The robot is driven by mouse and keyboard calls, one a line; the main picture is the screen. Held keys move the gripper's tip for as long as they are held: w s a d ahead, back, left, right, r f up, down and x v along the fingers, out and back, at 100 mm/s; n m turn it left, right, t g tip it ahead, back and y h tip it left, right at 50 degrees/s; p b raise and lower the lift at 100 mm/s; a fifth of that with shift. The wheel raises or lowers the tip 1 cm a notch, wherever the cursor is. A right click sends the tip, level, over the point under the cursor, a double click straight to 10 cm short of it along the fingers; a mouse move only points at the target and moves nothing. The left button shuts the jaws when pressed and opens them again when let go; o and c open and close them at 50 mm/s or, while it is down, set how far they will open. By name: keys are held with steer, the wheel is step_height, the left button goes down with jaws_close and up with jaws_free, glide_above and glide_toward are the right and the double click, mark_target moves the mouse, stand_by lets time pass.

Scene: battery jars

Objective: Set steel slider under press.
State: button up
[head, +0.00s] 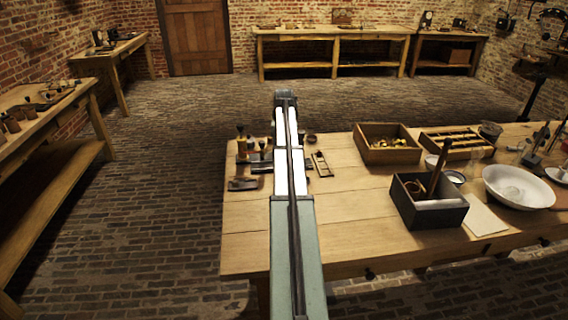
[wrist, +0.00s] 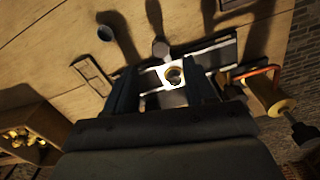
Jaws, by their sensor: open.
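In the wrist view my gripper (wrist: 164,72) is open, with one dark finger on each side of a bright steel piece, which I take to be the steel slider (wrist: 150,80). The fingers appear apart from the steel; contact cannot be told. A longer dark and bright metal part (wrist: 218,57) continues to the right; whether it belongs to the press cannot be told. In the head view a dark metal piece (head: 243,184) lies left of my arm, which hides my gripper and the spot below it.
A small flat frame (head: 320,164) lies right of my arm. An open wooden box with brass parts (head: 388,155) and a dark box (head: 428,215) stand further right. The table's front middle (head: 350,235) is clear.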

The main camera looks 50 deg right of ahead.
steer(key=shift+f, duration=3.55)
steer(key=shift+c, duration=0.2)
jaws_close()
